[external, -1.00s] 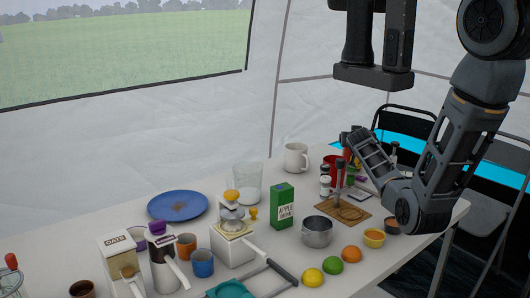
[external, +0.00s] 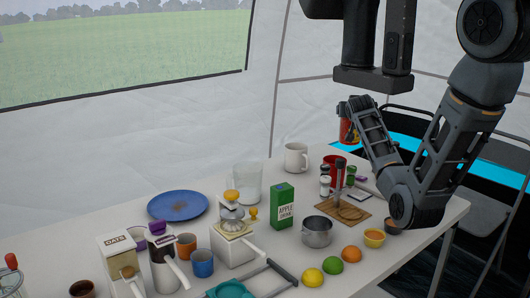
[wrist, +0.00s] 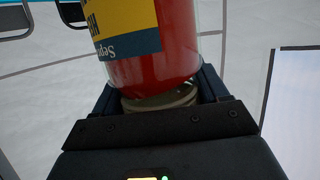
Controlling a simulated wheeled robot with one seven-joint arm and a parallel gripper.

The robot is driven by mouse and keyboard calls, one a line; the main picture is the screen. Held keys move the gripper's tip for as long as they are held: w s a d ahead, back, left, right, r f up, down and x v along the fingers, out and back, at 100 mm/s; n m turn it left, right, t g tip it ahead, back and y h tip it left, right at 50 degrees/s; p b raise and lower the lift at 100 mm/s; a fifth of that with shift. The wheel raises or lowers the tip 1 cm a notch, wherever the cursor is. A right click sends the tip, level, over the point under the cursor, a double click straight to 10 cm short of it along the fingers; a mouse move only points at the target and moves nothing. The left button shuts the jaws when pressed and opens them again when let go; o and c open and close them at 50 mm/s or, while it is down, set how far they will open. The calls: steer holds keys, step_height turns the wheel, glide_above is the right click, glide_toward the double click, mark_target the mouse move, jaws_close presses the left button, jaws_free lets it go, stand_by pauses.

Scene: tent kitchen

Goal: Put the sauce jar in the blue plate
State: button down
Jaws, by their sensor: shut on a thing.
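My gripper (external: 354,106) is shut on the sauce jar (external: 348,131), raised above the right part of the table. In the wrist view the jar (wrist: 172,45) is red with a yellow and blue label. Its pale lid end (wrist: 160,100) sits between the fingers of my gripper (wrist: 158,92). The blue plate (external: 164,207) lies flat at the back left of the table, well to the left of my gripper.
Between gripper and plate stand a white mug (external: 296,158), a clear glass container (external: 247,182), a green drink carton (external: 283,207) and a juicer (external: 234,238).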

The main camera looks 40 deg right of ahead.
steer(key=w+a+n+t+y, duration=0.1)
steer(key=w+a+n+y, duration=0.15)
steer(key=a, duration=0.45)
steer(key=w+a+r+n+t+y+b, duration=0.1)
steer(key=w+a+y, duration=0.15)
steer(key=a, duration=0.45)
steer(key=w+a+n+t+y, duration=0.1)
steer(key=w+a+n+y, duration=0.1)
steer(key=w+a, duration=0.3)
steer(key=s+a+r+n+y+b, duration=0.2)
steer(key=a+n+y, duration=0.55)
steer(key=a, duration=1.85)
steer(key=w+a+f+p, duration=0.2)
steer(key=w+a+f, duration=0.2)
steer(key=a+f, duration=0.7)
steer(key=shift+m, duration=0.3)
steer(key=shift+f+b, duration=0.35)
jaws_free()
steer(key=shift+f, duration=0.1)
